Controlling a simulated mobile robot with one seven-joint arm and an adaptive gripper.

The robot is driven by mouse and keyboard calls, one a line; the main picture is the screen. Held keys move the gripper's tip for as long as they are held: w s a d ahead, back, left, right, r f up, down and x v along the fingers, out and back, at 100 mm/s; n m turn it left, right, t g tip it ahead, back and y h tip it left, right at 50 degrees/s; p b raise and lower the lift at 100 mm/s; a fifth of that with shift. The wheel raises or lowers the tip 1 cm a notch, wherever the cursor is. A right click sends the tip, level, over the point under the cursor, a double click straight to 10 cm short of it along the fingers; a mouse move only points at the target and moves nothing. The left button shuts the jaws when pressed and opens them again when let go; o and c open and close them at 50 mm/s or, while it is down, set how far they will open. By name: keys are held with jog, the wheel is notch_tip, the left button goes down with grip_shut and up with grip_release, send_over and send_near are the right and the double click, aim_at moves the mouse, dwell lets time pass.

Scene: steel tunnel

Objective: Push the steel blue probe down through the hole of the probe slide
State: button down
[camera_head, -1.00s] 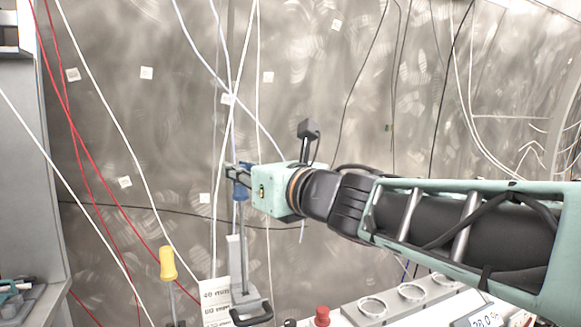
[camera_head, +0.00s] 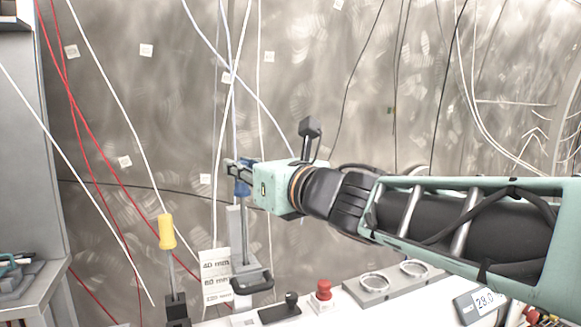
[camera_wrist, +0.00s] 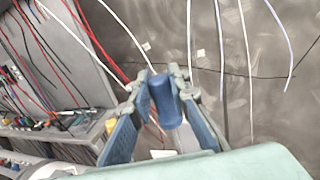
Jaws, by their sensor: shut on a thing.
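The steel blue probe has a blue handle (camera_head: 243,187) at its top and a thin steel rod below. My gripper (camera_head: 236,168) is shut on this handle from the right; the wrist view shows the handle (camera_wrist: 166,102) between the two fingers. The rod hangs about upright and runs down to the probe slide (camera_head: 236,222), a grey upright with a black loop-shaped part (camera_head: 254,281) at its foot. The hole and the rod's tip cannot be made out.
A yellow-handled tool (camera_head: 167,231) stands to the left, beside a white card (camera_head: 216,276) with printed lengths. A red knob (camera_head: 323,290), a black knob (camera_head: 291,298) and a grey block with round rings (camera_head: 374,283) are to the right. Cables hang before the wall.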

aim_at(245, 237)
jog(key=shift+f+b, duration=6.8)
jog(key=shift+b, duration=0.6)
jog(key=c, duration=1.7)
grip_release()
jog(key=shift+c, duration=0.2)
jog(key=shift+s+d, duration=0.1)
